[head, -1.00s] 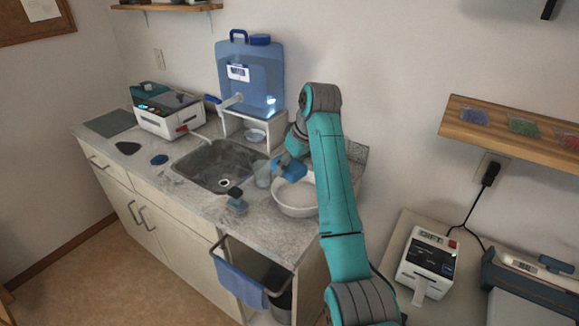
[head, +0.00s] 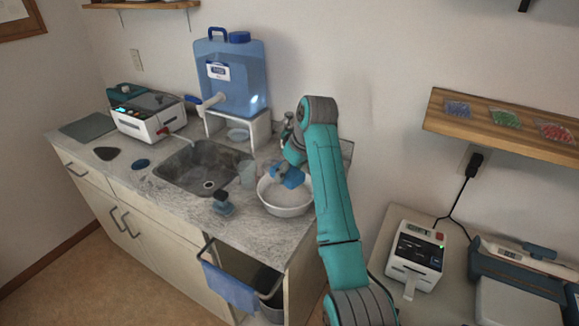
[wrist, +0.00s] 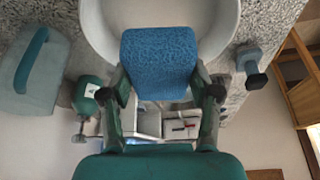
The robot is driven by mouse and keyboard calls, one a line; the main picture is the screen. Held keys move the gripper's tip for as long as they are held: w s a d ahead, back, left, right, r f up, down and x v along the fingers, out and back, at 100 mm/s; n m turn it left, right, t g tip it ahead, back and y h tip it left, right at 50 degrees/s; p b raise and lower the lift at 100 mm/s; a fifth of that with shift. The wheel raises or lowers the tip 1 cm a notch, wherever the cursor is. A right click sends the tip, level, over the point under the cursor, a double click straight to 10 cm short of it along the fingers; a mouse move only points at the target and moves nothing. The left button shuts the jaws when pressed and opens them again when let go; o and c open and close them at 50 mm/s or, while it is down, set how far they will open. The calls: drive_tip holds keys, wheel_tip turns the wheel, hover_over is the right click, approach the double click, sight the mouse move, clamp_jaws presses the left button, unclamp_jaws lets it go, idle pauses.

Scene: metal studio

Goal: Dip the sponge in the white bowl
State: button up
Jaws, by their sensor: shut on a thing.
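The blue sponge (wrist: 158,62) is gripped between both fingers of my gripper (wrist: 160,92) in the wrist view. It also shows in the head view (head: 291,178), over the back part of the white bowl. The white bowl (head: 286,209) stands on the counter to the right of the sink; its rim also fills the top of the wrist view (wrist: 96,22). My gripper is shut on the sponge. Whether the sponge touches the inside of the bowl cannot be told. My forearm passes just right of the bowl.
A blue water jug (head: 231,75) sits on a white stand behind. A blue towel (head: 230,288) hangs at the counter front.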

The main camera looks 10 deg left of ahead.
drive_tip(key=shift+f, duration=3.2)
idle(0.5)
drive_tip(key=shift+r, duration=4.1)
drive_tip(key=shift+r, duration=0.1)
drive_tip(key=shift+r, duration=0.5)
drive_tip(key=shift+f, duration=0.6)
